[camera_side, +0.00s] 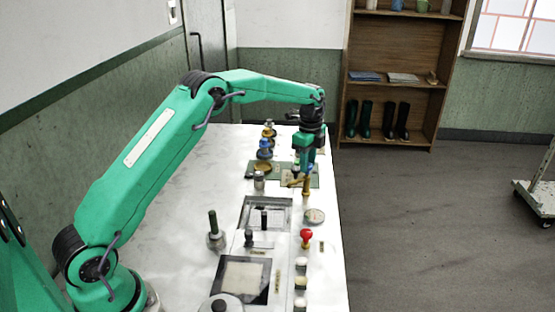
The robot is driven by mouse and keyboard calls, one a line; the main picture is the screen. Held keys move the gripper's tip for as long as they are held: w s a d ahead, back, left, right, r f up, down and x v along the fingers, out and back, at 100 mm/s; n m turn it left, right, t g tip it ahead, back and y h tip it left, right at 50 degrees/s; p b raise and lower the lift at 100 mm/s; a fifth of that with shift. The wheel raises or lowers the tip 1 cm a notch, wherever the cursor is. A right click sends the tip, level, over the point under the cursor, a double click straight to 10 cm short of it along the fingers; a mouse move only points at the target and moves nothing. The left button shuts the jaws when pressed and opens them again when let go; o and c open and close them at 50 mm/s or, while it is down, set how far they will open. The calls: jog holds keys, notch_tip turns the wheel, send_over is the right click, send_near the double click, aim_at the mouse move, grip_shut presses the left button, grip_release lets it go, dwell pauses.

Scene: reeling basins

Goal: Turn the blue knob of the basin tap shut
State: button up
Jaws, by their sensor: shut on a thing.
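My gripper (303,170) points down over the far right part of the long white worktop. Its jaws are closed around a small blue part, which looks like the blue knob (310,168) of the tap. Only a sliver of the blue shows beside the fingers, so its turn angle cannot be told. A brass-coloured upright (306,187), perhaps part of the tap, stands just in front of the gripper. The basin itself cannot be made out clearly behind the gripper.
A blue-topped fitting (264,147) and a brass ring (263,168) stand left of the gripper. A red knob (306,235), a round dial (314,215) and a dark-handled lever (213,225) are nearer. A wooden shelf (393,60) with boots stands behind. Open floor lies right.

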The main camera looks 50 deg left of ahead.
jog(key=shift+m, duration=1.2)
jog(key=o, duration=1)
jog(key=shift+c, duration=0.2)
jog(key=shift+r, duration=0.15)
notch_tip(320, 180, up, 7)
jog(key=shift+r, duration=0.35)
